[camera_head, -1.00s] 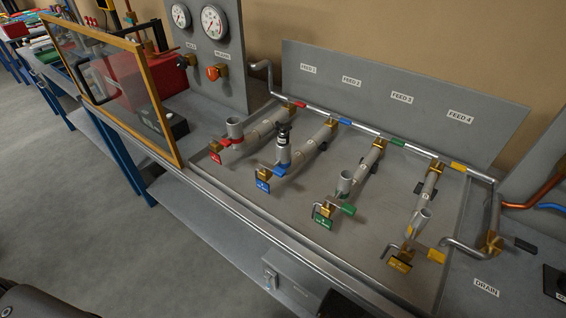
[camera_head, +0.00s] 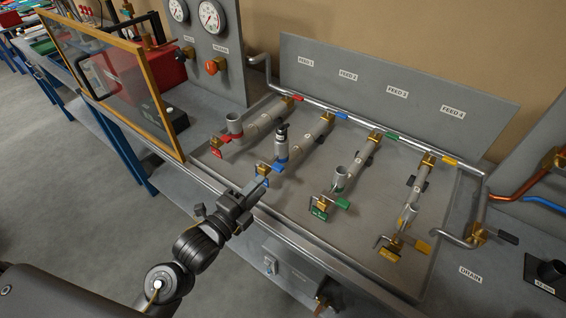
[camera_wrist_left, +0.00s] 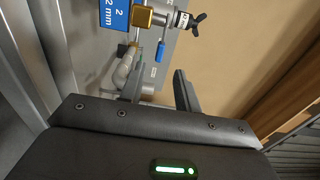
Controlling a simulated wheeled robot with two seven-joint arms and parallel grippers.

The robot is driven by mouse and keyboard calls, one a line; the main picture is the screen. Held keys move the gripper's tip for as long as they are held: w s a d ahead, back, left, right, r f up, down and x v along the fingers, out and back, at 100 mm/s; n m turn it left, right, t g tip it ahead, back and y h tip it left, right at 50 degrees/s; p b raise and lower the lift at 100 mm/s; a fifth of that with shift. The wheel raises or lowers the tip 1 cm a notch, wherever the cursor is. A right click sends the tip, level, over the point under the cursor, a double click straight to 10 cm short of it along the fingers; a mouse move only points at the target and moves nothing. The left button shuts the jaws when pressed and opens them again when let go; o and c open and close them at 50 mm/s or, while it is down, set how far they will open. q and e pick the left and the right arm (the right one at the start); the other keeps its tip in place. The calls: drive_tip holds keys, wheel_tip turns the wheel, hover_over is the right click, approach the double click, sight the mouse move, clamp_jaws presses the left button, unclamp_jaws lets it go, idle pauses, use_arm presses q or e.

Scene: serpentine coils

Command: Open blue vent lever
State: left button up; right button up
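The blue vent lever (camera_head: 277,167) is on the second pipe branch from the left, beside a brass fitting. My left gripper (camera_head: 259,184) is just in front of the lever, partly covering the blue tag there. In the wrist view its fingers (camera_wrist_left: 160,88) are apart with nothing between them, and the blue "2" tag (camera_wrist_left: 116,14) is at top left. My right gripper is not in view.
Red (camera_head: 217,152), green (camera_head: 342,203) and yellow (camera_head: 423,246) levers sit on the neighbouring branches. A framed clear panel (camera_head: 115,82) stands to the left. The tray's raised front edge (camera_head: 300,247) runs below my left gripper.

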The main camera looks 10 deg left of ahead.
sight(276, 171)
use_arm(q)
drive_tip(key=p+x, duration=0.3)
drive_tip(key=x, duration=0.7)
drive_tip(key=shift+r, duration=0.15)
drive_tip(key=shift+w+d+p, duration=0.15)
drive_tip(key=shift+w+p, duration=0.15)
drive_tip(key=shift+w, duration=0.1)
clamp_jaws()
